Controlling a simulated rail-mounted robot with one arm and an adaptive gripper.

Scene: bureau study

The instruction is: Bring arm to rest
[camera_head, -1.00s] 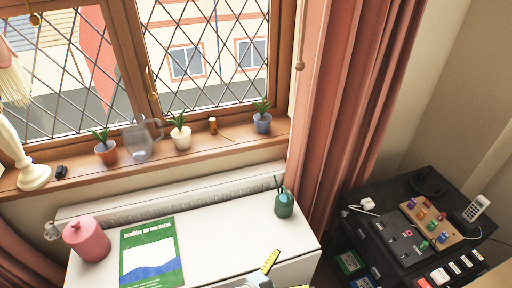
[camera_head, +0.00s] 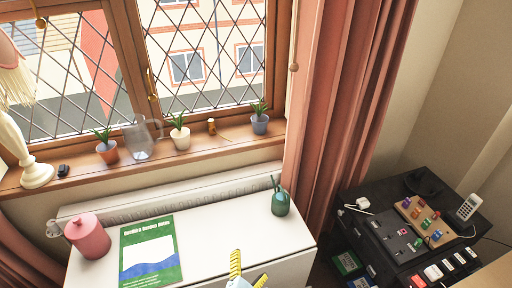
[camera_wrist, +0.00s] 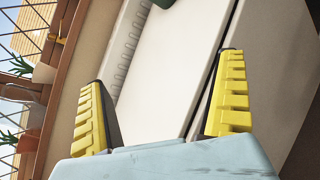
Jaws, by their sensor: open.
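My gripper (camera_head: 248,271) shows at the bottom edge of the head view, with yellow ridged fingers and a pale blue body. In the wrist view my gripper (camera_wrist: 162,110) has its two fingers wide apart with nothing between them. It is in front of the white cabinet top (camera_head: 215,240), which also fills the middle of the wrist view (camera_wrist: 180,60). Most of my arm is out of the head view.
A pink canister (camera_head: 88,238), a green book (camera_head: 150,252) and a green pot (camera_head: 280,202) stand or lie on the cabinet. Potted plants and a glass jug (camera_head: 140,138) line the windowsill. A black cabinet (camera_head: 352,215) with small items stands at right.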

